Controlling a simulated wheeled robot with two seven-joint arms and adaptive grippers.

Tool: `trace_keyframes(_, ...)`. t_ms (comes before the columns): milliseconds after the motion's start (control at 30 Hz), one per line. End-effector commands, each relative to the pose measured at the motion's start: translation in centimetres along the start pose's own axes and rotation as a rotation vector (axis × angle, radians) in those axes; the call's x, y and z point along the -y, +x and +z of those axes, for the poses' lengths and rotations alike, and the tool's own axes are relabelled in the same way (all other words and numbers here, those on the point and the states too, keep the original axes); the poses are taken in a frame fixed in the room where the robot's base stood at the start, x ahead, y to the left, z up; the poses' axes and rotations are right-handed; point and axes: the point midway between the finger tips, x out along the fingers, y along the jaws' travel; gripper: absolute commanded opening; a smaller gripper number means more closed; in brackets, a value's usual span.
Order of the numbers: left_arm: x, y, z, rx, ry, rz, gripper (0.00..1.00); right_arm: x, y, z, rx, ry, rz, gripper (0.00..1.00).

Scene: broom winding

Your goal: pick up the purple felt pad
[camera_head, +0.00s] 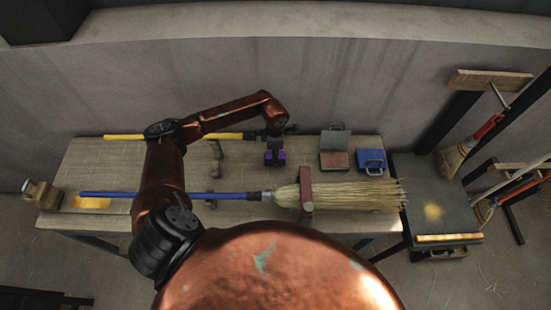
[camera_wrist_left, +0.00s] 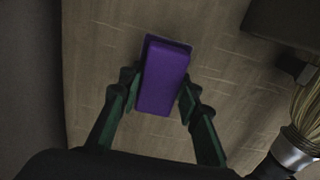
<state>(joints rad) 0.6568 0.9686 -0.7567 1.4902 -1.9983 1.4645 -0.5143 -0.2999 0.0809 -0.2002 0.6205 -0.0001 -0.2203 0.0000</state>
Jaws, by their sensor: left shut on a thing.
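The purple felt pad (camera_wrist_left: 163,78) is a small block between the two green-padded fingers of my left gripper (camera_wrist_left: 158,98) in the left wrist view. The fingers are shut on its sides. In the head view the purple pad (camera_head: 281,158) shows below my left gripper (camera_head: 275,150), over the back middle of the wooden table (camera_head: 330,223). I cannot tell for sure whether it touches the tabletop. My right gripper is not in view.
A broom (camera_head: 350,196) with a blue handle lies along the table front, under a reddish clamp (camera_head: 306,190). A yellow rod (camera_head: 122,137) lies at the back. A blue box (camera_head: 372,161) and an open hinged box (camera_head: 334,160) stand right of the pad.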

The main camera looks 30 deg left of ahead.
Motion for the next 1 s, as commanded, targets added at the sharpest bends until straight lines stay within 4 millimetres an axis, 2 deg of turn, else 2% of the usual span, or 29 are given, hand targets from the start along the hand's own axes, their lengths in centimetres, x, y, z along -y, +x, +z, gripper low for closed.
trace_keyframes(33, -0.1, -0.9, -0.1, 0.001, 0.002, 0.005, 0.06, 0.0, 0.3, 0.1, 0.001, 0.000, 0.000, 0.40)
trace_keyframes(300, 4.4, -6.8, -3.1, -0.003, 0.004, 0.004, 0.06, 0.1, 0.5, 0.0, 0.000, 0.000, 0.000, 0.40)
trace_keyframes(500, 8.5, -8.7, -5.7, -0.003, 0.003, 0.001, 0.06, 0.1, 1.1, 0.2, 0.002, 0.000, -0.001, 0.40)
trace_keyframes(633, 10.2, -9.6, -6.8, -0.002, 0.002, 0.001, 0.06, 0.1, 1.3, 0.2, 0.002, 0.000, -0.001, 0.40)
trace_keyframes(800, 11.4, -10.3, -7.5, 0.000, 0.001, 0.001, 0.06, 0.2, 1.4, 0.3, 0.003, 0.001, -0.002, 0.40)
trace_keyframes(1000, 11.8, -10.5, -7.7, 0.001, 0.000, 0.001, 0.06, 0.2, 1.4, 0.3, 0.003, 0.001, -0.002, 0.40)
